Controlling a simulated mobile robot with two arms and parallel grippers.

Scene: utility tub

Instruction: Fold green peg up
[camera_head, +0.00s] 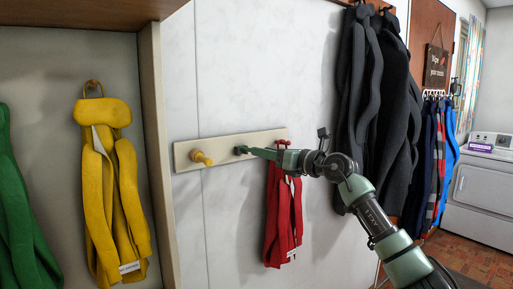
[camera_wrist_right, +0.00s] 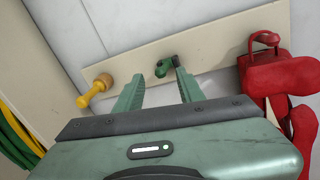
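The green peg (camera_head: 240,150) is mounted on a cream wall board (camera_head: 220,147), between a yellow peg and a red peg. In the right wrist view the green peg (camera_wrist_right: 163,68) shows just beyond the fingertips, in line with the gap between them. My right gripper (camera_head: 250,151) reaches in from the right at the green peg. In the wrist view my right gripper (camera_wrist_right: 158,70) is open, with its two green fingers apart and nothing seen between them. I cannot tell whether a finger touches the peg. My left gripper is not in view.
The yellow peg (camera_head: 201,158) is left of the green one. A red garment (camera_head: 283,215) hangs from the red peg (camera_head: 283,143), close below my right gripper. Dark coats (camera_head: 375,110) hang to the right. A wooden divider (camera_head: 158,150) and yellow coat (camera_head: 118,205) are left.

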